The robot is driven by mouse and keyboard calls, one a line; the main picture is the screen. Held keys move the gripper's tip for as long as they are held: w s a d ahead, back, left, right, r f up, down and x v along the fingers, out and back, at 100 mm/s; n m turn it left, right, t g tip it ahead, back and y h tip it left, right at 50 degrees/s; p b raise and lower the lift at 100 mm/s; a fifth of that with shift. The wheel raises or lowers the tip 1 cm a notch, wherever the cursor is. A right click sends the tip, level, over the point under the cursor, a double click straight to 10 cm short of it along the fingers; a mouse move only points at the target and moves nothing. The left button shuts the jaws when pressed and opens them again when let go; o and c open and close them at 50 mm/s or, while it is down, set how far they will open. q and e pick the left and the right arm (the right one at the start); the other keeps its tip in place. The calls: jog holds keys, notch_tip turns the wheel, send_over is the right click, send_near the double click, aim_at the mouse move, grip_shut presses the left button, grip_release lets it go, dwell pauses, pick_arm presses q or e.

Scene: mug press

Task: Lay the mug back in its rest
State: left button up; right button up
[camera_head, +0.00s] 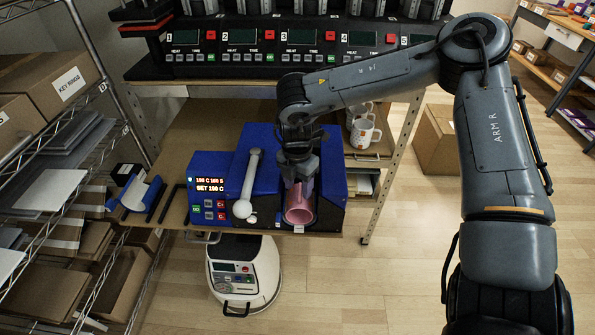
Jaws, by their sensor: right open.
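A pink mug (299,214) lies at the front of the blue mug press (336,180), its round mouth facing me. It sits in or just above the press's front opening; the rest beneath it is mostly hidden. My right gripper (297,182) points down from above at the mug's rear part, with its open fingers close about it. I cannot tell whether the fingers touch the mug. The press's white lever (250,175) with a round knob stands left of the gripper. My left gripper is not in view.
A control box (209,190) with a lit display stands left of the press. White mugs (363,133) stand at the right of the bench. A row of heat presses (285,38) lines the back. Wire shelves with cartons (70,85) stand at the left.

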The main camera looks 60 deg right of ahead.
aim_at(300, 199)
jog(key=shift+f, duration=1.75)
grip_shut()
